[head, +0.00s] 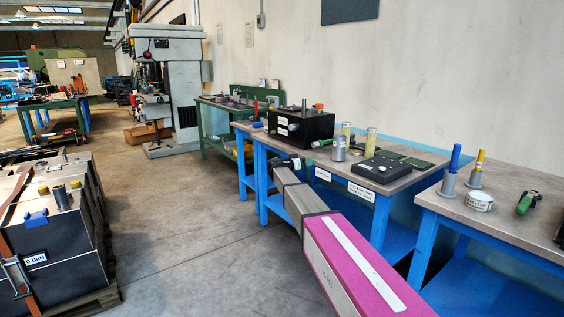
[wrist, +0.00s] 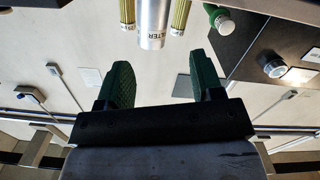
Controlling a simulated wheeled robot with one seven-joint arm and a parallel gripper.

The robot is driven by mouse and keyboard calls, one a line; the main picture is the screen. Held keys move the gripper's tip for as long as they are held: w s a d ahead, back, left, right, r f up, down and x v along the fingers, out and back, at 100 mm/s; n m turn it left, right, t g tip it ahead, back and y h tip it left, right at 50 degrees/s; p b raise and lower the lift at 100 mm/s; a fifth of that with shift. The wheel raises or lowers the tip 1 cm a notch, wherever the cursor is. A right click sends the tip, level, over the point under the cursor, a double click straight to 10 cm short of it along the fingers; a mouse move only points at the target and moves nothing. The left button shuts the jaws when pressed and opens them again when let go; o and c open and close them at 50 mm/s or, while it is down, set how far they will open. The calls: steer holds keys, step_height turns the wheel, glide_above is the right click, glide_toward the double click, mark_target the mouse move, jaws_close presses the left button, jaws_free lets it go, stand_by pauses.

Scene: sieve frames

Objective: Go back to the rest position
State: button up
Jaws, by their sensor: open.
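My gripper (wrist: 160,78) shows in the wrist view with its two green-padded fingers apart and nothing between them. In the head view my arm reaches from the lower right toward the blue-legged bench (head: 262,158), and my gripper (head: 288,162) is a small dark shape at its far end, in front of the bench. A grey canister (head: 338,149) stands on the bench; in the wrist view the canister (wrist: 153,22), with lettering on it, lies beyond the fingertips, apart from them. Two yellow-green cylinders (wrist: 180,16) (wrist: 127,14) flank it there.
A black box (head: 301,126) and a black panel with a knob (head: 383,168) sit on the bench. A second bench (head: 510,222) at right holds a white tin (head: 479,201) and capped tools. Dark crates (head: 70,248) stand at left. The floor between is clear.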

steer(key=s+d+f+n+g+y, duration=0.25)
steer(key=s+d+f, duration=0.25)
steer(key=s+f, duration=0.45)
steer(key=s+d+f+n+g+y, duration=0.1)
steer(key=s+d+f+g+y, duration=0.35)
steer(key=s, duration=0.85)
steer(key=s+a+f+n+g+y, duration=0.1)
steer(key=s+f, duration=0.5)
steer(key=s, duration=0.7)
steer(key=s+f+n+g+y, duration=0.2)
steer(key=s+f+y, duration=0.4)
steer(key=s, duration=0.7)
steer(key=shift+s+a+n, duration=0.3)
steer(key=shift+a+n, duration=0.05)
steer(key=shift+n, duration=0.2)
